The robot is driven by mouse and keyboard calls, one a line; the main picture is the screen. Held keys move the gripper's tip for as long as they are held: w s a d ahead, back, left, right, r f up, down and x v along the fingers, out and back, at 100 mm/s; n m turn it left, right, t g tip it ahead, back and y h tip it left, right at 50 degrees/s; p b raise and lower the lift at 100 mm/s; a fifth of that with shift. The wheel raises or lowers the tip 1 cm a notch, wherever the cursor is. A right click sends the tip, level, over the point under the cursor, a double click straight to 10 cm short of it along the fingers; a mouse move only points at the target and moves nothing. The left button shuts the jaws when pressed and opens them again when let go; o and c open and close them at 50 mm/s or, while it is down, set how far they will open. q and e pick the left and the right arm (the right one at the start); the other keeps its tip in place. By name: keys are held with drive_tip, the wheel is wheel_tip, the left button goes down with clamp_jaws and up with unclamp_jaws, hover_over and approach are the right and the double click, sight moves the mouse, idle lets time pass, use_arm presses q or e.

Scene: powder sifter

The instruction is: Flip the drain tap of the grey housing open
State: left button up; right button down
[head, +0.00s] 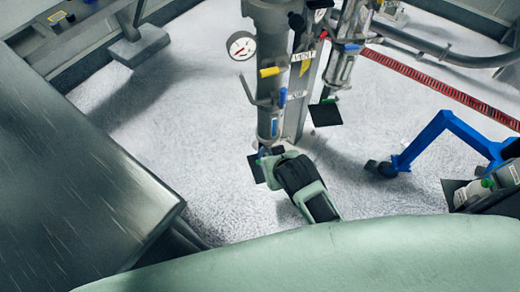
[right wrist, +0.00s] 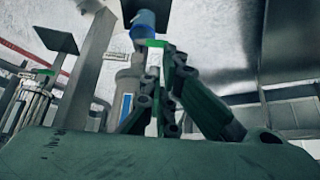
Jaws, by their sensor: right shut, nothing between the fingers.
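The grey housing (head: 268,60) is a tall upright cylinder at the top centre of the head view, with a narrow lower end. It also shows in the right wrist view (right wrist: 127,88). A blue fitting (right wrist: 144,24) sits at its lower end, with a small dark plate (right wrist: 158,6) beyond it. This looks like the drain tap; its lever position cannot be told. My right gripper (head: 266,156) is at that lower end, partly covering it. In the right wrist view its fingers (right wrist: 160,48) are shut and empty, close to the fitting; contact is unclear. My left gripper is not in view.
A metal table (head: 80,180) fills the left. A blue frame (head: 440,130) stands right. White floor lies between.

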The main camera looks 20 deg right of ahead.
drive_tip(key=shift+s, duration=0.15)
drive_tip(key=b+x, duration=0.1)
drive_tip(key=x, duration=1.3)
drive_tip(key=shift+d, duration=0.1)
